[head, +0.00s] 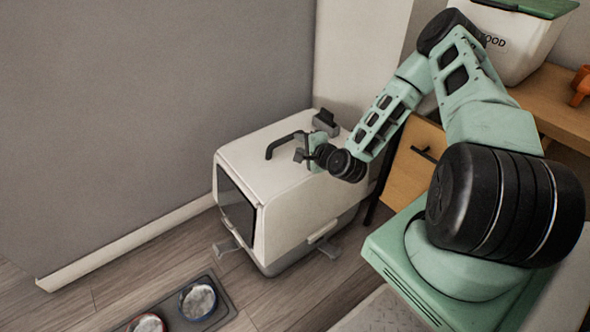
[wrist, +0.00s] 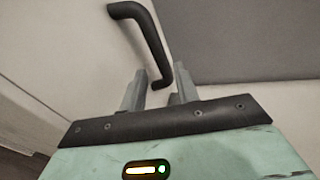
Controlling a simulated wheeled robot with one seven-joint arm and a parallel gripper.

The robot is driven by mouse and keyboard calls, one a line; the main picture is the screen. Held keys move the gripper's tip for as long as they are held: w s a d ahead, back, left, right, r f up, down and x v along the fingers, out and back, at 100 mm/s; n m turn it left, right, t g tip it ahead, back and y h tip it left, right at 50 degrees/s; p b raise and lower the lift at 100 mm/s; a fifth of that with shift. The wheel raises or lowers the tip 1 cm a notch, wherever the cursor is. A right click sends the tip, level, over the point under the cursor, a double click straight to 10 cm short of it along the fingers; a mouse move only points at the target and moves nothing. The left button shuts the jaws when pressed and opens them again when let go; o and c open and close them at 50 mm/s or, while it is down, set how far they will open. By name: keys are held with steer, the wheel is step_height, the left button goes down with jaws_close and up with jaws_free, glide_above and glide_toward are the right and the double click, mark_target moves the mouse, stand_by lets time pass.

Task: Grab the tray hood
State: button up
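The tray hood (head: 275,180) is the white upper part of a boxy litter tray on the floor by the wall, with a dark door at its front left. A black curved handle (head: 283,144) stands on its top. My gripper (head: 299,145) is just above the hood's top, at the right end of the handle. In the wrist view, my gripper (wrist: 160,78) is open, its two grey fingers apart. The near end of the handle (wrist: 152,45) appears between the fingertips, with gaps on both sides. I cannot tell if it lies at finger depth.
Grey side latches (head: 325,245) stick out low on the tray. Two bowls sit on a dark mat (head: 223,300) at the front left. A wooden cabinet (head: 412,165) with a food bin (head: 512,42) stands at the right. The wall (head: 150,110) is close behind.

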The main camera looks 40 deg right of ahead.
mark_target(288, 139)
steer(key=b+x, duration=0.2)
steer(key=x, duration=0.6)
steer(key=shift+w+a+f+b, duration=0.15)
steer(key=shift+w+b, duration=0.05)
steer(key=shift+b, duration=0.1)
jaws_close()
steer(key=shift+s, duration=0.1)
stand_by(0.9)
